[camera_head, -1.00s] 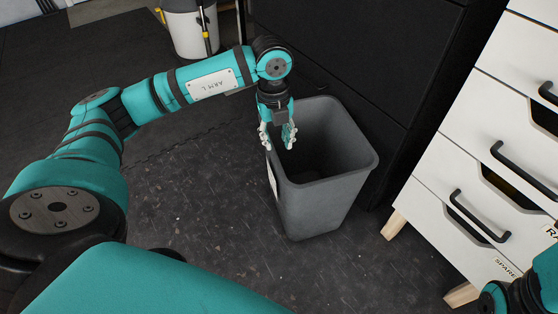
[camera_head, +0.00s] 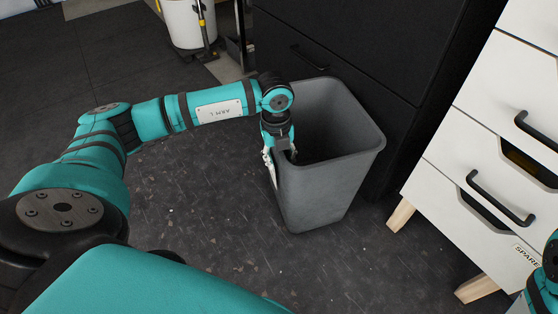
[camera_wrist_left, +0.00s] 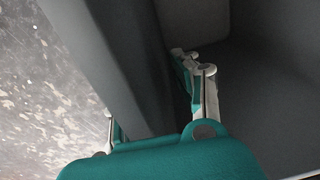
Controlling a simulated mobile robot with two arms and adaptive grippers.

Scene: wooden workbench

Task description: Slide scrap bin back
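The scrap bin (camera_head: 325,190) is a grey, open-topped, tapered bin standing upright on the dark floor, in front of a black cabinet. My left gripper (camera_head: 280,156) points down at the bin's left rim. Its fingers are apart and straddle the bin wall, one inside and one outside. In the left wrist view the bin wall (camera_wrist_left: 120,60) runs between the fingers (camera_wrist_left: 158,105), and a gap shows beside the inner finger.
The black cabinet (camera_head: 400,50) stands close behind the bin. A white drawer unit (camera_head: 480,180) with wooden legs stands to the right. A white bucket (camera_head: 188,22) stands at the back. The floor left of and before the bin is clear.

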